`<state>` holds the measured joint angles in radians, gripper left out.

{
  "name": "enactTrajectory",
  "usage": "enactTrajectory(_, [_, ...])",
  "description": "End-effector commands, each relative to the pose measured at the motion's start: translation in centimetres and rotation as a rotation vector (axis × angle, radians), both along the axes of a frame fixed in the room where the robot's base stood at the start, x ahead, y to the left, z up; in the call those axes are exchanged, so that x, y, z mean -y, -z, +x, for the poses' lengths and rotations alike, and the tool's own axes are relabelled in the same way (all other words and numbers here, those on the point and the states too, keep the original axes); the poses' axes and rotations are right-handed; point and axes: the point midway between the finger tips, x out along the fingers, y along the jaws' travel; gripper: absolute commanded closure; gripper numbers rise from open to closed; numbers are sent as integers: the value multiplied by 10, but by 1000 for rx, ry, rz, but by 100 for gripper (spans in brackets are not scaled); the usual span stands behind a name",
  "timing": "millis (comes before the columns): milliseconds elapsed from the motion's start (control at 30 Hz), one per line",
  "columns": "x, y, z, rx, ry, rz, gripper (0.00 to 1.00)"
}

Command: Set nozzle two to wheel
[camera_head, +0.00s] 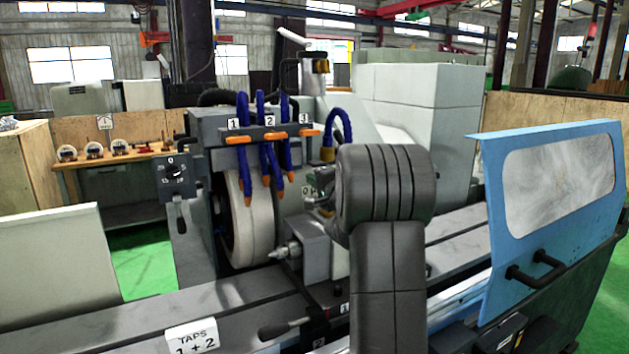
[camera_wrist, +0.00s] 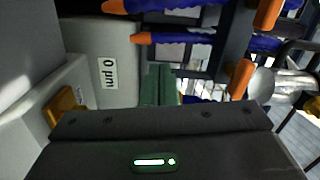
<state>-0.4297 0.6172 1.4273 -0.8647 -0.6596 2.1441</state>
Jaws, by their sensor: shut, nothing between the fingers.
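The hose bar (camera_head: 268,132) carries blue hoses with orange tips under white labels 1, 2 and 3. Nozzle two (camera_head: 264,158) hangs below label 2 (camera_head: 268,122), beside an orange lever (camera_head: 273,136). Its tip hangs among the other tips, to the right of the pale grinding wheel's (camera_head: 248,222) upper part; I cannot tell whether it aims at the wheel. My gripper (camera_wrist: 158,76) is shut and empty, its green fingers pressed together. In the wrist view, orange nozzle tips (camera_wrist: 143,38) and orange levers (camera_wrist: 242,78) lie beyond and right of the fingers. My arm hides part of the machine.
A "0 µm" label (camera_wrist: 109,73) is on a grey housing beside my fingers. A workhead centre (camera_head: 287,250) sits below the hoses. A blue guard door (camera_head: 555,195) stands at right. A rotary dial (camera_head: 177,178) is at left. A "TAPS 1 + 2" sign (camera_head: 193,338) lies in front.

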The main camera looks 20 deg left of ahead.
Motion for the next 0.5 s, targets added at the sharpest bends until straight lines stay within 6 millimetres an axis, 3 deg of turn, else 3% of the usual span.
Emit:
enactTrajectory(333, [-53,0,41,0,0,-3,100])
enactTrajectory(500, [-72,4,23,-1,0,-1,100])
